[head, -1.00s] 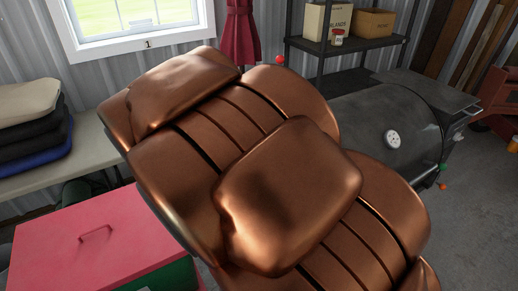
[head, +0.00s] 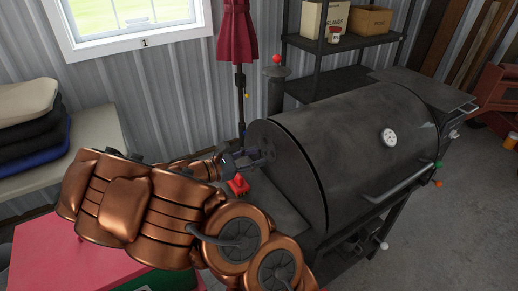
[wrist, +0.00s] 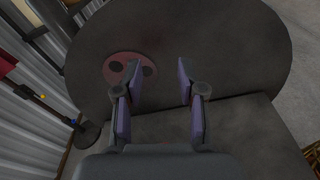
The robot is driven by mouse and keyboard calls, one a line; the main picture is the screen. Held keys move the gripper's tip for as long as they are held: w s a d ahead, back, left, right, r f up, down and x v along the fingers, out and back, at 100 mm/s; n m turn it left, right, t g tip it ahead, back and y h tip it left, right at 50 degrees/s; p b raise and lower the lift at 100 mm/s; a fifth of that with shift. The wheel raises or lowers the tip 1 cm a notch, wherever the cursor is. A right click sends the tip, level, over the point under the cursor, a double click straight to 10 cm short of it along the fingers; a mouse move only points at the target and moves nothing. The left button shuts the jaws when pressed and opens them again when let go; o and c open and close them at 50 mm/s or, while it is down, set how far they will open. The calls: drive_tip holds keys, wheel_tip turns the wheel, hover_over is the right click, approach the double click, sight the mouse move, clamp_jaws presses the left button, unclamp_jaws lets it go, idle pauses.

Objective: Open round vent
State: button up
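The round vent (wrist: 125,57) is a reddish disc with dark holes on the flat end of the black barrel grill (head: 350,135). In the wrist view the grill's end (wrist: 235,50) fills the upper middle. My gripper (wrist: 159,78) is open and empty, its two fingers pointing at this end face. The left finger overlaps the vent in the picture and hides part of it. The right finger is to the right of the vent. Contact cannot be told. In the head view my gripper (head: 258,157) is at the grill's left end, and the vent is hard to make out there.
A closed red umbrella (head: 236,30) stands behind the grill's left end. A dark shelf (head: 335,42) with boxes is behind the grill. A red chest (head: 40,255) is at lower left, and a bench with cushions (head: 30,125) at left.

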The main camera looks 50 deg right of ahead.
sight(263, 151)
drive_tip(key=w+f+n+t+h, duration=0.2)
drive_tip(key=w+f+n+t, duration=0.15)
drive_tip(key=w+n, duration=0.2)
drive_tip(key=shift+s+d+f+p, duration=0.15)
drive_tip(key=shift+d+p, duration=0.2)
drive_tip(key=shift+d, duration=1)
drive_tip(key=shift+s+d+f+p, duration=0.15)
drive_tip(key=shift+d+p, duration=0.25)
drive_tip(key=shift+d, duration=0.9)
drive_tip(key=shift+d+f+p, duration=0.15)
drive_tip(key=shift+d+p, duration=0.2)
drive_tip(key=shift+d, duration=1)
clamp_jaws()
